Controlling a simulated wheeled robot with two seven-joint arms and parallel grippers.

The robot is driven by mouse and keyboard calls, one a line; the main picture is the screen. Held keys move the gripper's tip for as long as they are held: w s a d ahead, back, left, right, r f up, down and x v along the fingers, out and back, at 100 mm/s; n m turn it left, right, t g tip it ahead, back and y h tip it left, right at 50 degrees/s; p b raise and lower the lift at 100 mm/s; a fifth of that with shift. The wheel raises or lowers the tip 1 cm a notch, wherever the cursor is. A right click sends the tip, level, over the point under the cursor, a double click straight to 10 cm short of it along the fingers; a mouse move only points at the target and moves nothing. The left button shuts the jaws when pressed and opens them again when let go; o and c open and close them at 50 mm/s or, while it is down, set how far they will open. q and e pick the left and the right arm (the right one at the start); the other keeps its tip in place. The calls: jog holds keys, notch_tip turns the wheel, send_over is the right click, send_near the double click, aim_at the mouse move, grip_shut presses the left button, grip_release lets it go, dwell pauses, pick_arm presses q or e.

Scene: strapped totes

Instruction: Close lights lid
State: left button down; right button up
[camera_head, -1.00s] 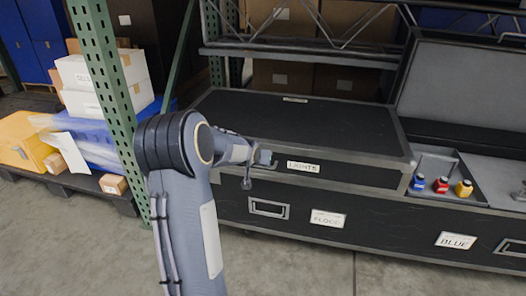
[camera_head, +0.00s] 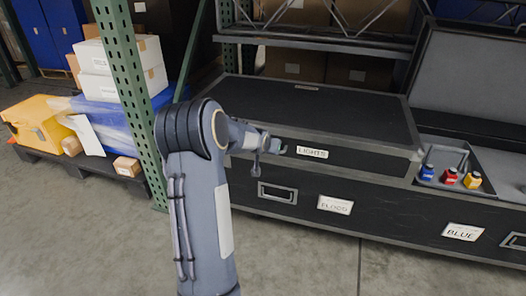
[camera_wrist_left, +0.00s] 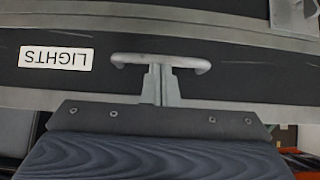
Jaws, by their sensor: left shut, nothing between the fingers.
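The lights lid (camera_head: 330,112) is a flat black lid with grey edges and a white LIGHTS label (camera_head: 312,152) on its front. It lies level over the left part of the long black case (camera_head: 300,205), with no clear gap visible. My left gripper (camera_head: 279,148) is at the lid's front face, just left of the label. It is shut and empty. In the left wrist view the label (camera_wrist_left: 56,58) appears upside down, and a grey bar (camera_wrist_left: 160,62) crosses in front of the lid at the fingers. I cannot tell whether the fingers touch the lid. My right gripper is out of view.
Right of the lid, an open compartment holds blue (camera_head: 427,172), red (camera_head: 449,177) and yellow (camera_head: 472,180) bottles beside a raised lid (camera_head: 470,85). A green rack post (camera_head: 130,90) and a loaded pallet (camera_head: 95,165) stand left. The floor (camera_head: 300,260) in front is clear.

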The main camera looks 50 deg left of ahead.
pick_arm(q)
jog(key=s+d+r+p, duration=0.2)
jog(key=s+d+p, duration=0.2)
jog(key=s, duration=0.4)
jog(key=shift+d+r, duration=0.2)
